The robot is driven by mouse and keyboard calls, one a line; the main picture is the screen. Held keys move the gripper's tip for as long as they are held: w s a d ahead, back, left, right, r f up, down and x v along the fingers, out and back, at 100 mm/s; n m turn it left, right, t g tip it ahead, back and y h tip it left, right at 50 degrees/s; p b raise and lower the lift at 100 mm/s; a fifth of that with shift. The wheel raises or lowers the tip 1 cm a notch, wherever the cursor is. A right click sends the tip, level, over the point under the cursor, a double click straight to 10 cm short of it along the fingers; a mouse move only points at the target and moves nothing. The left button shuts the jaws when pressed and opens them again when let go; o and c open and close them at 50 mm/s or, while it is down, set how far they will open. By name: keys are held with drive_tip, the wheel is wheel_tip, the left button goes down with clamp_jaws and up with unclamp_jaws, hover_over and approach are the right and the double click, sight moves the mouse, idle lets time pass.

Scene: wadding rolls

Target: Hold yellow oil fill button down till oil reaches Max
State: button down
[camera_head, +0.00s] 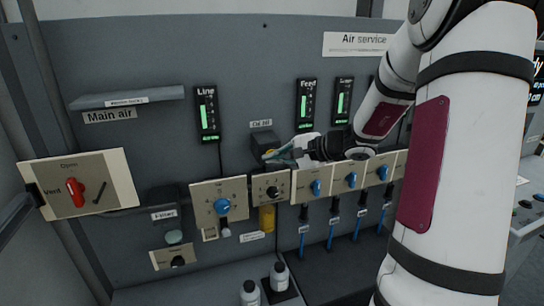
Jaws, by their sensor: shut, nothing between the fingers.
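The oil fill unit is a small dark box (264,142) on the grey panel, with a label (262,124) above it. A small patch of yellow, the button (269,154), shows at its front. My gripper (272,157) is shut, with its fingertips at the button, coming from the right. I cannot tell whether the tips touch or press it, as they partly cover it. Below, a yellow oil bowl (267,219) hangs under a beige plate with a black knob (271,190). Its oil level and any Max mark are too small to read.
Beige plates with blue knobs (222,206) run along the panel. Lit gauges (207,113) sit above. A red-handled vent valve (75,192) is at the left. White bottles (280,275) stand below. My arm fills the right side.

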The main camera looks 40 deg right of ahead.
drive_tip(key=shift+s+a, duration=0.2)
drive_tip(key=shift+s, duration=0.6)
drive_tip(key=s, duration=0.2)
drive_tip(key=s+a, duration=0.1)
drive_tip(key=s, duration=0.2)
drive_tip(key=shift+a+p, duration=0.2)
drive_tip(key=shift+p, duration=0.1)
drive_tip(key=shift+w, duration=0.1)
